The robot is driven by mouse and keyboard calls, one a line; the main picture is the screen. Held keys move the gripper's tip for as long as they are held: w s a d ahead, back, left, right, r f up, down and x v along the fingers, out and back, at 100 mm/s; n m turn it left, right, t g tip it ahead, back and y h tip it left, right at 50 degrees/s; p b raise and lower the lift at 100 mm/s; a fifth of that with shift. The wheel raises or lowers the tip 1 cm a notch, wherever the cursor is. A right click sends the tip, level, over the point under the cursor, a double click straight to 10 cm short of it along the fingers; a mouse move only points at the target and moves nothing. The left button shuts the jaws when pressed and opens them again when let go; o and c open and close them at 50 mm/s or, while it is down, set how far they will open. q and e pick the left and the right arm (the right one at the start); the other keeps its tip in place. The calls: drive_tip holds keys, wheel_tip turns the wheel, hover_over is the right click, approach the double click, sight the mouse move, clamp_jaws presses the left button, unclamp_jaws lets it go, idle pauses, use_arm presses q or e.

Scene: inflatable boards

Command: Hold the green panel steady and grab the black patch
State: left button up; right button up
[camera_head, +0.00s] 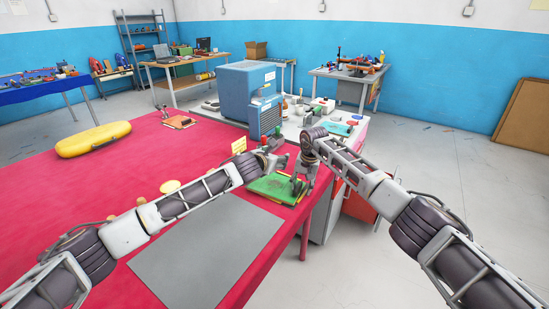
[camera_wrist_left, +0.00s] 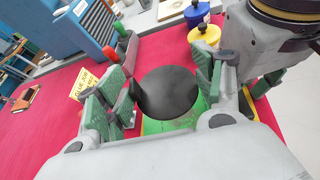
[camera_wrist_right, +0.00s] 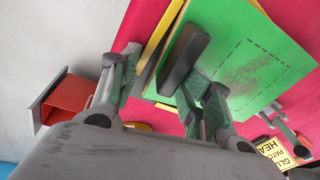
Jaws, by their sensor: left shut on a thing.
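The green panel (camera_head: 273,189) lies at the right edge of the red table, with a yellow layer under it. The right wrist view shows its top (camera_wrist_right: 235,50) with a dashed outline and a dark smudge. The black patch (camera_wrist_left: 168,92) is a round disc above the panel in the left wrist view. My left gripper (camera_wrist_left: 158,95) is shut on it, a finger at each side. My right gripper (camera_wrist_right: 160,88) is at the panel's near edge, fingers apart, with a dark bar (camera_wrist_right: 184,55) between them. Contact there is unclear. It also shows in the head view (camera_head: 299,190).
A grey mat (camera_head: 205,250) lies left of the panel. A blue jar (camera_wrist_left: 196,14) and a yellow jar (camera_wrist_left: 205,36) stand close by. A yellow sign (camera_head: 239,145) and a blue machine (camera_head: 250,95) are beyond. A yellow inflatable (camera_head: 93,139) lies far left.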

drive_tip(key=shift+r, duration=0.15)
drive_tip(key=shift+r, duration=0.6)
wheel_tip(320, 180, up, 10)
drive_tip(key=s+d, duration=0.1)
drive_tip(key=shift+s+r, duration=0.15)
drive_tip(key=shift+s, duration=0.15)
drive_tip(key=shift+d, duration=0.1)
drive_tip(key=shift+s, duration=0.15)
